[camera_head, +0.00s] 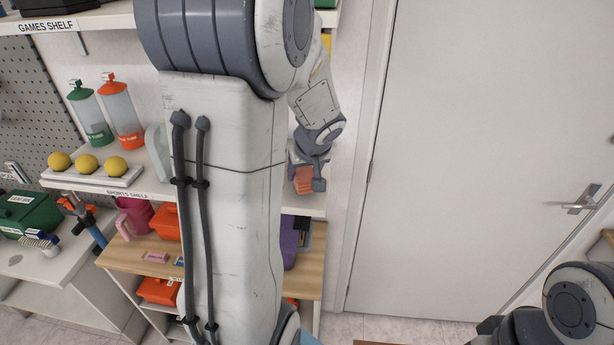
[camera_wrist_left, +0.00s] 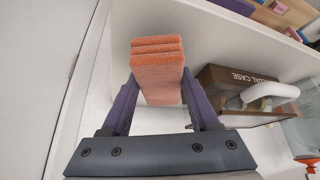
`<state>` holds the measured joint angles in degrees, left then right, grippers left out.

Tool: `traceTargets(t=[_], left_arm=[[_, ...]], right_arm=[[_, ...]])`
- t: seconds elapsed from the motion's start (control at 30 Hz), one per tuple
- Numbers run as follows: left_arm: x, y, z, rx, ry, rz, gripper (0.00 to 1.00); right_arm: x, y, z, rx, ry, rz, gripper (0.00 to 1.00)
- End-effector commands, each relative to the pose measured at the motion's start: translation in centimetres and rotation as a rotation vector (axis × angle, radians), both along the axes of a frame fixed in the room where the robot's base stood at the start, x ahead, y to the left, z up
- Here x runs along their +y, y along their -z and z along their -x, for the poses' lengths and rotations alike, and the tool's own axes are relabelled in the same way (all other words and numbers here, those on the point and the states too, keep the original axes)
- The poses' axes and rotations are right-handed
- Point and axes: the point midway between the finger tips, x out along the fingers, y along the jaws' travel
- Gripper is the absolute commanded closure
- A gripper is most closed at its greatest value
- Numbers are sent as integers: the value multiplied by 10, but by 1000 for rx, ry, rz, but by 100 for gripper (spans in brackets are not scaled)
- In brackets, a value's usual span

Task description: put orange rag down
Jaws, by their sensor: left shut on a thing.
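The orange rag (camera_head: 304,180) is a folded, layered block at the right end of the sports shelf in the head view. My left gripper (camera_head: 307,167) is shut on it. In the left wrist view the rag (camera_wrist_left: 158,62) sits between the two purple fingers, with its layers showing at the far end. White shelf surface shows around it; I cannot tell whether the rag touches the shelf. My right arm shows at the lower right of the head view, but its fingers do not show.
A brown case (camera_wrist_left: 225,82) with a white handle stands right of the rag in the wrist view. Two tubes, green-capped (camera_head: 90,115) and orange-capped (camera_head: 121,115), and yellow balls (camera_head: 87,164) are on the sports shelf. A white door (camera_head: 470,160) is to the right.

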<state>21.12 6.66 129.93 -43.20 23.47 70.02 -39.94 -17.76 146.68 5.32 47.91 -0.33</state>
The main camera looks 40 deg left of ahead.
Motion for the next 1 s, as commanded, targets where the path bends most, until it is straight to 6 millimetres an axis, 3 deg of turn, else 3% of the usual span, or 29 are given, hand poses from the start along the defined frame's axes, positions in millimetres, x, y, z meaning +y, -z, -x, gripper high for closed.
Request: traceTargets(t=[0.13,0.4,0.43,0.5,0.83,1.0], left_arm=[[-1,23,0,3,3,2,83],[-2,26,0,1,2,1,83],[-2,26,0,1,2,2,31],[-2,26,0,1,2,2,9],[-2,24,0,0,1,0,9],[-9,6,4,-5,1,-2,9]], right_arm=[[0,6,0,0,1,0,33],[0,6,0,0,2,0,33],[0,6,0,0,2,0,33],[0,6,0,0,2,0,33],[0,5,0,0,1,0,33],[0,1,0,0,1,0,33]])
